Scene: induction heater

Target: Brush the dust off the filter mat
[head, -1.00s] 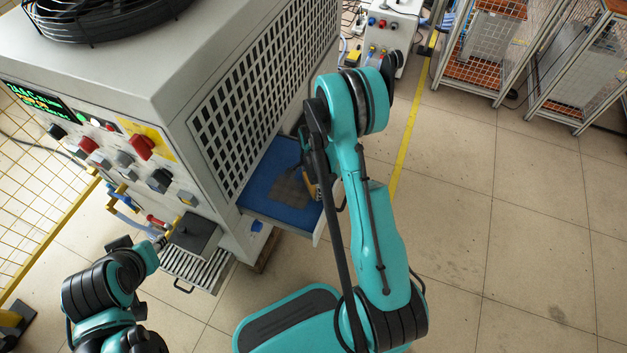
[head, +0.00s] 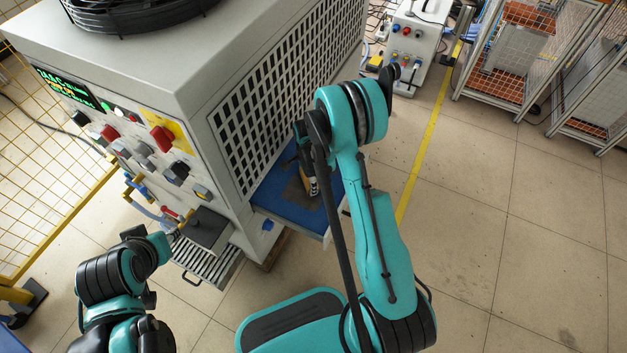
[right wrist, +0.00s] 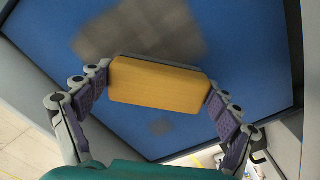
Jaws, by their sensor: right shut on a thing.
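The blue filter mat (head: 272,199) lies in a pulled-out drawer on the side of the grey machine. A grey dust patch (head: 294,191) lies on it; the right wrist view shows this larger patch (right wrist: 145,30) and a small faint patch (right wrist: 160,127). My right gripper (head: 306,165) is over the mat, shut on the brush (head: 312,187). In the right wrist view the brush's orange-yellow block (right wrist: 158,85) sits between the fingers, beside the larger patch. Its bristles are hidden, so contact cannot be told. My left gripper (head: 168,243) is near the machine's front; its fingers are unclear.
The grey machine (head: 185,85) with its control panel stands at the left. A dark box (head: 207,228) juts from its front above a slatted tray (head: 208,262). Wire cages (head: 515,60) stand at the back right. The floor on the right is clear.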

